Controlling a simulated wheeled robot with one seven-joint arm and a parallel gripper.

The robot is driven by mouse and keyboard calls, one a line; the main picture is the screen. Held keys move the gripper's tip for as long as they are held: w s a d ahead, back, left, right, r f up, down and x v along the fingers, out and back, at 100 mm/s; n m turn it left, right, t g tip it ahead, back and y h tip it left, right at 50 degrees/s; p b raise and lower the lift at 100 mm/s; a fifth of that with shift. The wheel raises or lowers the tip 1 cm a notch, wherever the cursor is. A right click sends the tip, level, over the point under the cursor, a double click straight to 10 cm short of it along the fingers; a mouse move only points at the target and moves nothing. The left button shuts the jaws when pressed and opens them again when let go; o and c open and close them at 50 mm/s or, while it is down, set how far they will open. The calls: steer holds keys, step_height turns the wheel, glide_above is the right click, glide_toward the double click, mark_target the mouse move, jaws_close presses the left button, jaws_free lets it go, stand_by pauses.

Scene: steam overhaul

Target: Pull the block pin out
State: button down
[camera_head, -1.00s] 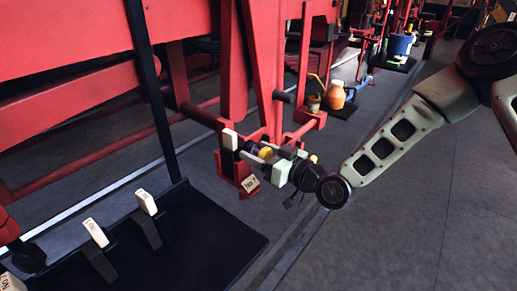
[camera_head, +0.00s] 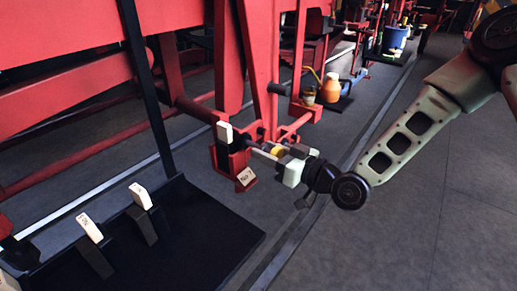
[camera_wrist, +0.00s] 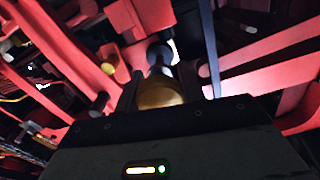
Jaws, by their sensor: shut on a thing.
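My gripper (camera_head: 280,153) is shut on the yellow grip of the block pin (camera_head: 277,151), to the right of a red bracket (camera_head: 228,163) under the red frame. A light grey length of the pin shows between the bracket and my jaws. I cannot tell whether its tip is still inside the bracket. A white tag (camera_head: 224,132) stands on the bracket and a pale label (camera_head: 245,176) is on its front. In the wrist view the yellow grip (camera_wrist: 160,93) sits between my two dark fingers, with a dark round part beyond it.
A black tray (camera_head: 205,235) with white-tagged stands (camera_head: 145,225) lies at front left. Red beams (camera_head: 60,80) fill the upper left. An orange jug (camera_head: 331,88) and blue bucket (camera_head: 395,37) stand farther back. The grey floor at right is clear.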

steer(key=shift+d, duration=0.1)
steer(key=c, duration=0.9)
jaws_free()
steer(key=shift+s+d, duration=0.1)
steer(key=shift+o, duration=0.2)
steer(key=b+v, duration=0.2)
steer(key=v, duration=0.6)
steer(key=shift+f, duration=0.15)
steer(key=p+v, duration=0.9)
steer(key=shift+s, duration=0.2)
steer(key=shift+d, duration=0.15)
